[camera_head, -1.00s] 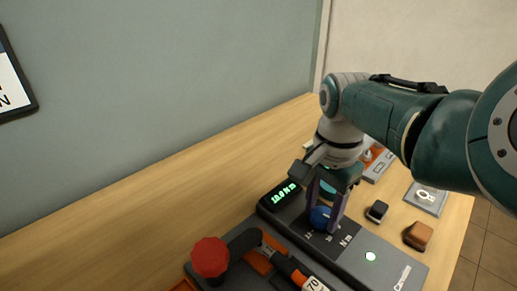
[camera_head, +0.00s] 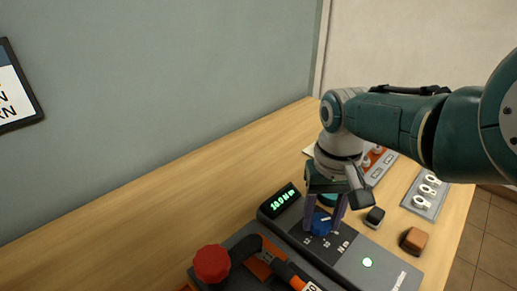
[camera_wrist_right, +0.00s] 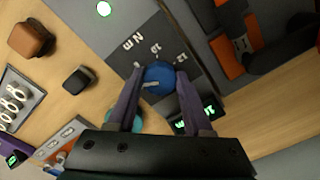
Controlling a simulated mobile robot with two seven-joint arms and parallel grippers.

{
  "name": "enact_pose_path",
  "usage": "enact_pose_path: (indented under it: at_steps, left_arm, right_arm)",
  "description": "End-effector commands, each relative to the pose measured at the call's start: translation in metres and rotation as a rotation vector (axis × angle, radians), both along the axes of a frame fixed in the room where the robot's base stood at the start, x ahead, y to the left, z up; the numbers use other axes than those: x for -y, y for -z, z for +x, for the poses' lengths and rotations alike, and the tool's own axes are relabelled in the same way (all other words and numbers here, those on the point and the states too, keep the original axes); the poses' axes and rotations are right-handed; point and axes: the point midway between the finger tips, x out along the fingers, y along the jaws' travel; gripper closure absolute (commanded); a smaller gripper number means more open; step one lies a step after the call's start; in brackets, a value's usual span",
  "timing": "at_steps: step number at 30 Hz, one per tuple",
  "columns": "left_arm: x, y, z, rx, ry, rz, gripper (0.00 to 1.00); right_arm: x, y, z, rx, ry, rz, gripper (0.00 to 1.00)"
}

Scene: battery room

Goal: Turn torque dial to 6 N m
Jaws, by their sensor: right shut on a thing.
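The blue torque dial (camera_head: 321,223) sits on a dark grey console (camera_head: 348,262) with printed marks around it. My right gripper (camera_head: 324,227) points down and is shut on the dial, one purple finger on each side. In the right wrist view, the fingers (camera_wrist_right: 155,92) hold the dial (camera_wrist_right: 158,77), which has a pale pointer line on its top. The green display (camera_head: 284,200) at the console's left end seems to read 10.0 N m, though its digits are small. My left gripper is not in view.
A red knob (camera_head: 211,263) and a black-and-orange tool lie in a tray left of the console. A black block (camera_head: 375,216), a brown block (camera_head: 415,240) and a plate with white rings (camera_head: 421,202) are to the right. The bench's back left is clear.

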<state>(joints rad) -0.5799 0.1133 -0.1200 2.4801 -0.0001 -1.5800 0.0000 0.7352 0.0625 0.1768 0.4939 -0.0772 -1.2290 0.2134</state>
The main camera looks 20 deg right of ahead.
Motion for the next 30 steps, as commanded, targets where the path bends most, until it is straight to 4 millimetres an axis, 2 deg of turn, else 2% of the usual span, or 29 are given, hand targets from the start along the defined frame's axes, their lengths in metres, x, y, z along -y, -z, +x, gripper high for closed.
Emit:
enact_pose_path:
  at_steps: [6,15,30]
  left_arm:
    - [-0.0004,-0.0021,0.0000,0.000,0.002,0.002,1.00]
    - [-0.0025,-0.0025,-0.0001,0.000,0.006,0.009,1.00]
    - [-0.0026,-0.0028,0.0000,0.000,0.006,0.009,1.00]
  right_arm:
    - [0.0003,-0.0010,-0.0004,-0.003,-0.193,0.001,1.00]
    - [0.0012,-0.0010,-0.0005,-0.003,-0.395,0.002,1.00]
    - [0.0015,-0.0010,-0.0003,-0.003,-0.509,0.002,1.00]
